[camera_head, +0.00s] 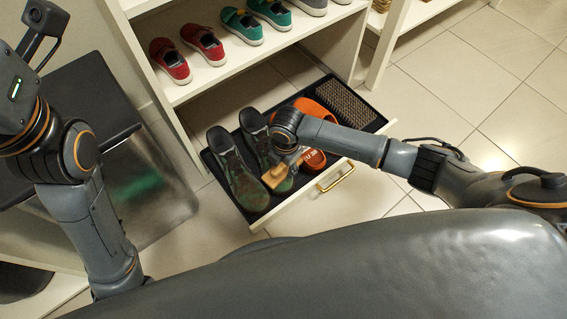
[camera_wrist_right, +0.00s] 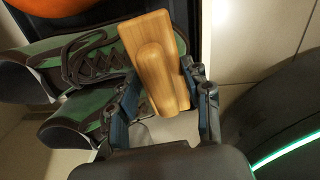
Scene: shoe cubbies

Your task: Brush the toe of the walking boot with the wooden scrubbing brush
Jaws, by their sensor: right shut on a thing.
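The pair of green and dark walking boots lies in the open drawer; the left boot (camera_head: 236,170) and the right boot (camera_head: 256,137) are side by side. In the wrist view, one laced boot (camera_wrist_right: 95,62) is behind the brush and the other boot (camera_wrist_right: 72,124) is lower left. My right gripper (camera_head: 286,163) is shut on the wooden scrubbing brush (camera_head: 274,177), over the front end of the right boot. The brush (camera_wrist_right: 155,65) also shows between the fingers in the right wrist view. Its bristles and any contact with the boot are hidden. My left gripper is not in view.
The drawer (camera_head: 286,205) also holds orange shoes (camera_head: 312,160) and a woven brown item (camera_head: 346,103). A brass handle (camera_head: 336,177) sticks out of its front. Red shoes (camera_head: 170,60) and teal shoes (camera_head: 242,26) stand on the shelf above. The tiled floor at right is clear.

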